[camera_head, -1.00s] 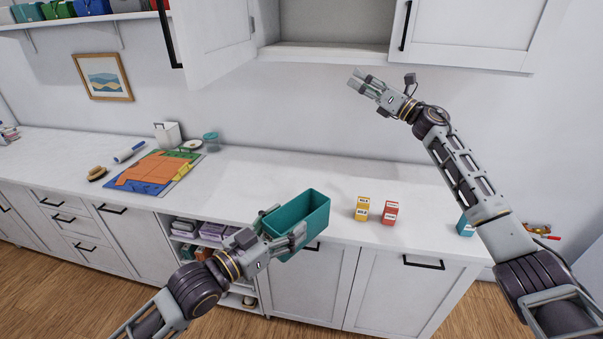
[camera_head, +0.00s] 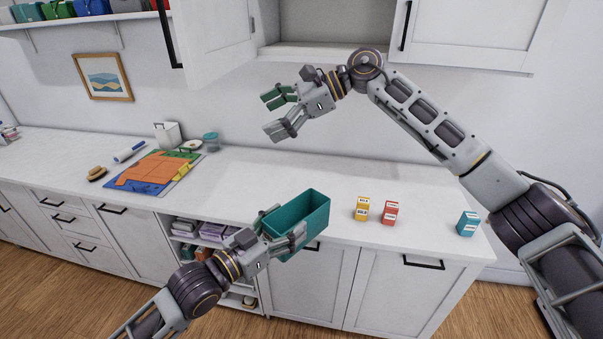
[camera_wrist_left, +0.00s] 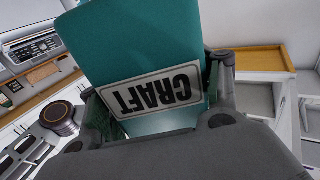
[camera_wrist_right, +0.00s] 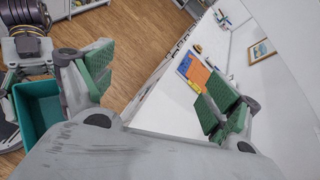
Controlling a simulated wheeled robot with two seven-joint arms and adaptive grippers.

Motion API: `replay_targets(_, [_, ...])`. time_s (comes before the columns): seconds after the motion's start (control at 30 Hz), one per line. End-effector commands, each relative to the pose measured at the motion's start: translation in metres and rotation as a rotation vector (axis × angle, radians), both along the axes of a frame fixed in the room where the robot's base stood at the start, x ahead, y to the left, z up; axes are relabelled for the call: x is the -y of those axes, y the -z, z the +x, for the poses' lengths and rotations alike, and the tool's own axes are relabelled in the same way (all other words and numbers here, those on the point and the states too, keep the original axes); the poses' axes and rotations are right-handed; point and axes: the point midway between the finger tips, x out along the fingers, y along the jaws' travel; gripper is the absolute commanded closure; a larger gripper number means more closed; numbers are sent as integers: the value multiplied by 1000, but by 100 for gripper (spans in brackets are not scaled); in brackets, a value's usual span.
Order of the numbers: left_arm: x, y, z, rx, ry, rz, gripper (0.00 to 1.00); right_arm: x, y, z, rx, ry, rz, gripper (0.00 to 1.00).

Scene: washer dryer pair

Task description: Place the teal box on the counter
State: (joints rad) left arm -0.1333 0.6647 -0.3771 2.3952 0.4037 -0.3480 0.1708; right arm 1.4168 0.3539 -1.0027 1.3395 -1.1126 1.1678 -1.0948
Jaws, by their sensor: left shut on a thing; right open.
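A teal open-topped box (camera_head: 308,222) is in my left gripper (camera_head: 280,236), which is shut on its left end. In the head view it overlaps the counter's (camera_head: 250,180) front edge; I cannot tell whether it touches the counter. The left wrist view shows its wall with a "CRAFT" label (camera_wrist_left: 155,92). It also shows at the left of the right wrist view (camera_wrist_right: 40,108). A small teal carton (camera_head: 467,224) stands at the counter's right end. My right gripper (camera_head: 270,116) is open and empty, above and behind the box.
Small yellow (camera_head: 362,209) and red (camera_head: 389,213) cartons stand on the counter right of the held box. A colourful mat (camera_head: 152,173), white container (camera_head: 167,133) and jar (camera_head: 211,142) are at the left. Counter between is clear. An open cabinet (camera_head: 325,50) hangs above.

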Motion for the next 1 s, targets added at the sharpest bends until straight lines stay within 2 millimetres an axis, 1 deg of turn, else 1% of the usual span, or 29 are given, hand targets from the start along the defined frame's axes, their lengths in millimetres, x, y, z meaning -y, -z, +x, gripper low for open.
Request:
replay_targets(0.03, [0, 0, 0, 1, 0, -1, 63, -4, 5, -9, 27, -31, -55, 11])
replay_targets(0.17, [0, -1, 0, 1, 0, -1, 63, -7, 24, -30, 85, -104, -200, 11])
replay_targets(0.37, [0, 0, 0, 1, 0, -1, 63, -1, 52, -55, 166, -206, -427, 11])
replay_targets(0.57, [0, 0, 0, 1, 0, -1, 63, 18, 75, -71, 237, -290, -662, 11])
replay_targets(0.7, [0, -1, 0, 1, 0, -1, 63, 37, 86, -79, 278, -339, -825, 11])
replay_targets(0.9, [0, -1, 0, 1, 0, -1, 63, 61, 95, -83, 314, -383, -1004, 11])
replay_targets(1.0, [0, -1, 0, 1, 0, -1, 63, 68, 97, -84, 321, -394, -1054, 11])
